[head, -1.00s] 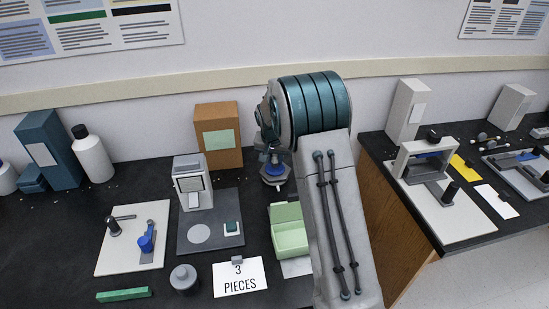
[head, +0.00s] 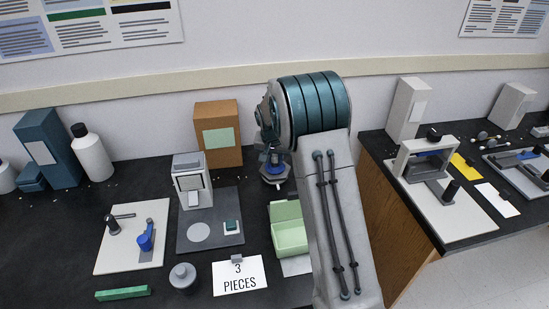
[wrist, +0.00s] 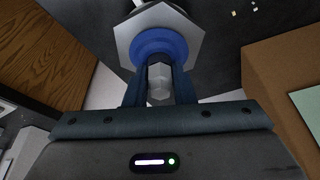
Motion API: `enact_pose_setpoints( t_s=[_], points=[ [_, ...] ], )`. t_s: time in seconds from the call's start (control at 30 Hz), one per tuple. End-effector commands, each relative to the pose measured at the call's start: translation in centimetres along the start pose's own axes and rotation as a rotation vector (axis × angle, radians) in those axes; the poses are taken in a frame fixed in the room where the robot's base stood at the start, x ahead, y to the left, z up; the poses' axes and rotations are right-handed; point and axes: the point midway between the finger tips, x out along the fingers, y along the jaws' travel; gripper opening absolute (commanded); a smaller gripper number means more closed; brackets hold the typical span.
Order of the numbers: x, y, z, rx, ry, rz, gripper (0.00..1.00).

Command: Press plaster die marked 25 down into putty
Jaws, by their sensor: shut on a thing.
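My gripper (wrist: 158,92) is shut on a small pale faceted piece (wrist: 159,82), seen between its two dark blue fingers in the wrist view. It looks like the plaster die; no number is readable on it. Just past it is a round blue mass (wrist: 160,43), which looks like the putty, on a grey hexagonal plate (wrist: 190,38). The die lines up with the blue mass; I cannot tell whether they touch. In the head view my gripper (head: 271,157) is above the grey plate (head: 273,180) at the bench's back, partly hidden by my arm.
A brown box (head: 218,150) stands close left of the plate. A mint green open box (head: 288,236) is in front of it. A grey device (head: 190,180) and a white board (head: 125,256) lie further left. A second bench (head: 450,215) stands right across a gap.

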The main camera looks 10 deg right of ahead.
Motion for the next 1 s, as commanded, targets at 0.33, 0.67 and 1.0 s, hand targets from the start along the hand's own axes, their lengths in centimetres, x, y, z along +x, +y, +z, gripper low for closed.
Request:
enact_pose_setpoints(
  t_s=[0.33,0.67,1.0],
  points=[
    [0.2,0.1,0.2,0.0,-0.006,0.002,0.42],
    [0.0,0.0,0.1,0.0,-0.003,0.001,0.48],
    [-5.3,0.0,0.0,0.0,0.002,-0.001,0.48]
  ],
)
